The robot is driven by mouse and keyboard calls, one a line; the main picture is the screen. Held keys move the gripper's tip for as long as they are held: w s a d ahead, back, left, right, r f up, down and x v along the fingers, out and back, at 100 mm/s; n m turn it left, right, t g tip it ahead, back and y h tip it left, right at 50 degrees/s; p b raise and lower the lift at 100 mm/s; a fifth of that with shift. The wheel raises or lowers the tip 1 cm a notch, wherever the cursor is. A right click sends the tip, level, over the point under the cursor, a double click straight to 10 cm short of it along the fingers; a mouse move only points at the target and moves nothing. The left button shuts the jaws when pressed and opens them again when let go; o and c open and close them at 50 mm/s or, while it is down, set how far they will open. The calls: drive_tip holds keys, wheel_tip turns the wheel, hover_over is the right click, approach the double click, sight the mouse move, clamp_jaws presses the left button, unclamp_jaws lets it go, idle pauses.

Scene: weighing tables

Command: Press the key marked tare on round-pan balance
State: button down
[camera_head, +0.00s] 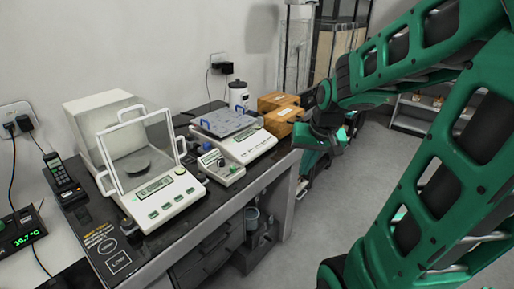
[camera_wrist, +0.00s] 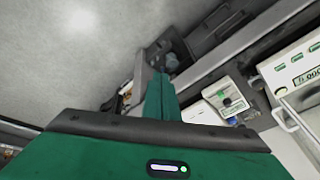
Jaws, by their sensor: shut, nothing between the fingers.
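The round-pan balance (camera_head: 152,190) stands on the dark bench at left in the head view. It has a clear draft shield around a round grey pan (camera_head: 145,163), a lit display and several green keys (camera_head: 167,205) on its sloped front. The key labels are too small to read, so I cannot tell which is tare. Part of its front with green keys shows at the right edge of the wrist view (camera_wrist: 297,60). My gripper (camera_head: 312,138) is right of the bench, well apart from the balance. Its fingers (camera_wrist: 158,82) are shut and empty.
The floor beside the bench is clear.

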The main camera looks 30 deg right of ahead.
drive_tip(key=w+d+m+t, duration=0.25)
drive_tip(key=w+t, duration=0.25)
drive_tip(key=w, duration=1.4)
drive_tip(key=m+t+y, duration=0.1)
drive_tip(key=t, duration=0.3)
hover_over(258, 146)
drive_tip(key=s+d, duration=0.1)
drive_tip(key=s, duration=0.3)
drive_tip(key=shift+s+d+r, duration=0.2)
drive_tip(key=shift+r, duration=0.25)
drive_tip(key=shift+w+a+f, duration=0.15)
drive_tip(key=shift+w+f, duration=0.25)
drive_tip(key=shift+f, duration=1)
drive_tip(key=shift+w+a+f, duration=0.1)
drive_tip(key=shift+w+f, duration=0.3)
drive_tip(key=shift+f, duration=1)
drive_tip(key=shift+w+a+f, duration=0.15)
drive_tip(key=shift+w+f, duration=0.25)
drive_tip(key=shift+f, duration=1)
drive_tip(key=shift+f+g, duration=0.1)
drive_tip(key=shift+g, duration=0.2)
drive_tip(key=shift+f, duration=0.3)
